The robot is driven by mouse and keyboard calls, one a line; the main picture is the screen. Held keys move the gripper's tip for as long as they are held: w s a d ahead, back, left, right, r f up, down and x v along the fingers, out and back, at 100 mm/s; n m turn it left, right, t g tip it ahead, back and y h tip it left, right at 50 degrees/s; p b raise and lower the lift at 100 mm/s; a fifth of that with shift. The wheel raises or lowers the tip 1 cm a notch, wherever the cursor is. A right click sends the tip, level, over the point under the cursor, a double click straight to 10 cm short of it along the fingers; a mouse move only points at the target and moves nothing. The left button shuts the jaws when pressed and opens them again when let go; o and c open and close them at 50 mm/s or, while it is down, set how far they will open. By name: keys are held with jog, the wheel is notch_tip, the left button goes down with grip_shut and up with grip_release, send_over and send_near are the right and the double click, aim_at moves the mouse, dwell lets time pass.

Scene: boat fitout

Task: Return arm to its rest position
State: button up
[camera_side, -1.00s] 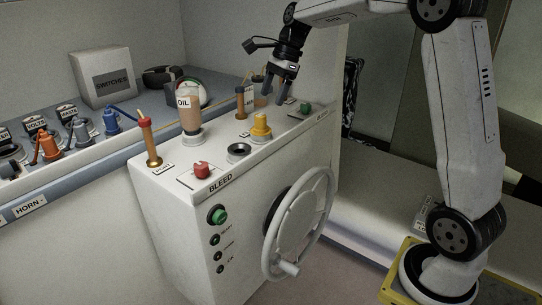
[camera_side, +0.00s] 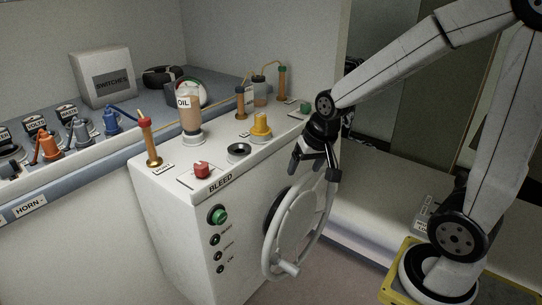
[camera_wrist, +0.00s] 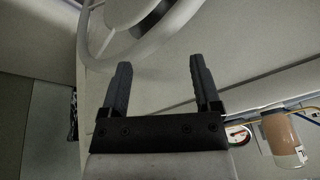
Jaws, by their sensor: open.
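My gripper (camera_side: 318,172) hangs in front of the console's right side, by the upper rim of the white handwheel (camera_side: 278,245) in the side view. In the wrist view my gripper (camera_wrist: 160,85) has its two black fingers spread apart with nothing between them. The wheel's rim (camera_wrist: 150,45) curves just beyond the fingertips there. I cannot tell whether the fingers touch the rim.
The white console (camera_side: 165,225) carries a red button (camera_side: 202,170), a yellow knob (camera_side: 261,125), an oil bottle (camera_side: 189,115) and hose fittings. A bench with a switches box (camera_side: 103,78) stands behind at left.

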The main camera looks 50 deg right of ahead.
jog(key=s+a+f+n+g, duration=0.1)
jog(key=s+a+f+n, duration=0.3)
jog(key=a+f+n, duration=0.2)
jog(key=shift+s+a+f, duration=0.15)
jog(key=shift+s, duration=0.1)
dwell(0.7)
